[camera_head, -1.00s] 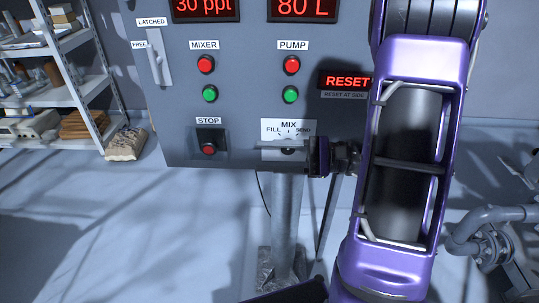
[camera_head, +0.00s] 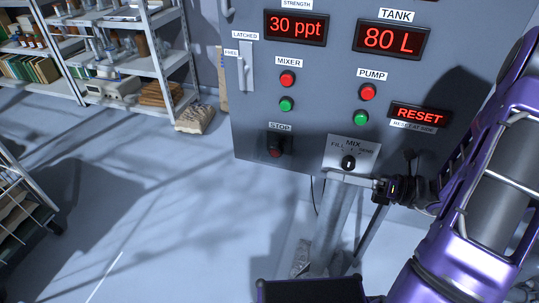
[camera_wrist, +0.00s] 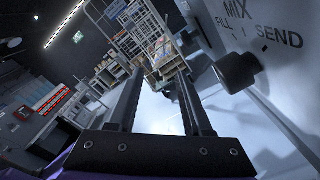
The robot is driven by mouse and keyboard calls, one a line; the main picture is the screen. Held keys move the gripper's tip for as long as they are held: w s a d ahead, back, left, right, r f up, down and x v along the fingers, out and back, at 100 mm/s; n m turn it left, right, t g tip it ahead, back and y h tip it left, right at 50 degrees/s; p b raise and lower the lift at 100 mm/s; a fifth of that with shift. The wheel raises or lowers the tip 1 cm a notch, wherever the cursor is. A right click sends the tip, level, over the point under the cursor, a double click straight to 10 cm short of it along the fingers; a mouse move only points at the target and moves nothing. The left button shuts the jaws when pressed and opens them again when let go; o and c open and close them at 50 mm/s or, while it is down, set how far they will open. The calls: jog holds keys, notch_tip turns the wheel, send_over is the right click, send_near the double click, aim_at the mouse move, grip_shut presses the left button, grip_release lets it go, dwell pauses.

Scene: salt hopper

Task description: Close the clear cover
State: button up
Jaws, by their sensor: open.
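The STOP button (camera_head: 275,152) is a red button on a dark plate at the lower left of the grey panel in the head view. A clear cover is hard to make out there, and I cannot tell its exact position. My gripper (camera_head: 336,178) is just below the MIX knob (camera_head: 349,162), to the right of the STOP button and apart from it. In the wrist view my gripper (camera_wrist: 158,78) has its two fingers spread with nothing between them. The MIX knob (camera_wrist: 238,72) shows to the right of the fingers; the STOP button is not recognisable there.
The panel (camera_head: 320,105) carries mixer and pump buttons, displays and a latch handle (camera_head: 246,70) on its left. A post (camera_head: 332,235) stands below it. Shelves (camera_head: 150,60) and a sack (camera_head: 195,119) are at the back left. Floor left of the panel is clear.

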aim_at(277, 162)
jog(key=x, duration=1.6)
jog(key=shift+w+a, duration=0.1)
jog(key=shift+a, duration=0.3)
grip_shut()
dwell(0.5)
